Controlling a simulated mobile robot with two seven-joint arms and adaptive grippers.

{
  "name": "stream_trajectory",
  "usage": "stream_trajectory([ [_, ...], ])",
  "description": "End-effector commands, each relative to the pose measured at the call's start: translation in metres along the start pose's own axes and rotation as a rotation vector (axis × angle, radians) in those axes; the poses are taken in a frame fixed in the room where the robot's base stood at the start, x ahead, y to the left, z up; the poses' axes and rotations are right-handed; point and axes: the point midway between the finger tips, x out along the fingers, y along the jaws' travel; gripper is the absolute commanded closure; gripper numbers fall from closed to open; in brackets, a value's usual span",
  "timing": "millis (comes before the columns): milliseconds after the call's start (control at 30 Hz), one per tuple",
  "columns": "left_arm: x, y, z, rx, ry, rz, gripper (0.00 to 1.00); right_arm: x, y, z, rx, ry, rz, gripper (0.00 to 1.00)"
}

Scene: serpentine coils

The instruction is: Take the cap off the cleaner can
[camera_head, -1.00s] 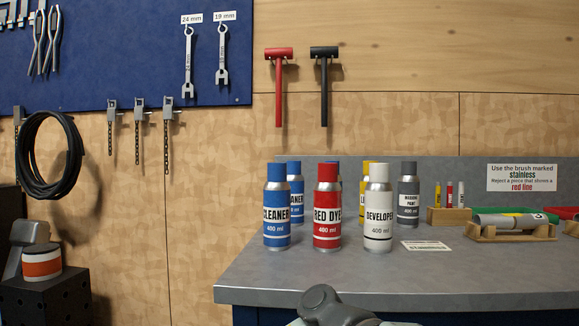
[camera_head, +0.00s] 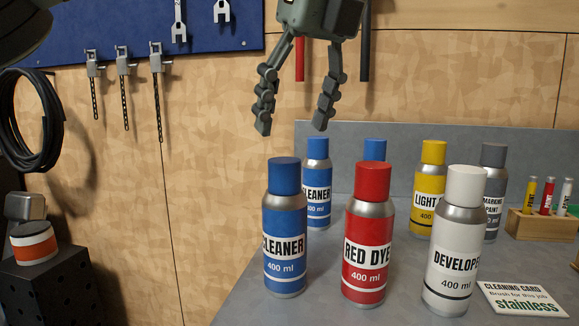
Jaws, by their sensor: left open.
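The front cleaner can (camera_head: 285,245) is blue with a white label and stands upright on the grey bench. Its blue cap (camera_head: 284,176) is on top. A second cleaner can (camera_head: 317,190) with a blue cap (camera_head: 317,147) stands behind it to the right. My left gripper (camera_head: 292,128) comes down from the top of the view, open and empty. Its two fingers point down, spread apart, above the front can's cap in the picture and not touching it. My right gripper does not show.
The red dye can (camera_head: 367,240) and the developer can (camera_head: 454,250) stand close to the right. Behind are a third blue-capped can (camera_head: 374,150), a yellow can (camera_head: 429,190) and a grey marking paint can (camera_head: 492,195). A cleaning card (camera_head: 522,299) lies at the front right.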

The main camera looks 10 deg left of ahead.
Motion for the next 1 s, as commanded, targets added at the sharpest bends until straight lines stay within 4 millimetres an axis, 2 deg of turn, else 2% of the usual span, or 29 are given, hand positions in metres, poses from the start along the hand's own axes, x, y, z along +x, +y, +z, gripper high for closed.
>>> stream_trajectory([
  [533, 0.07, -0.001, -0.002, 0.008, 0.006, 0.0, 0.35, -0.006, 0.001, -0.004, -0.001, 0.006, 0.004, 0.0],
  [667, 0.077, -0.001, -0.002, 0.007, 0.005, -0.001, 0.35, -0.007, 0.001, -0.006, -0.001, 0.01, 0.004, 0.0],
  [867, 0.077, -0.001, -0.002, 0.006, 0.004, -0.002, 0.35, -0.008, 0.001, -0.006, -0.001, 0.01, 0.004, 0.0],
  [1000, 0.077, -0.001, -0.002, 0.007, 0.004, -0.001, 0.52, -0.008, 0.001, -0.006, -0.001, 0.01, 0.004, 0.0],
])
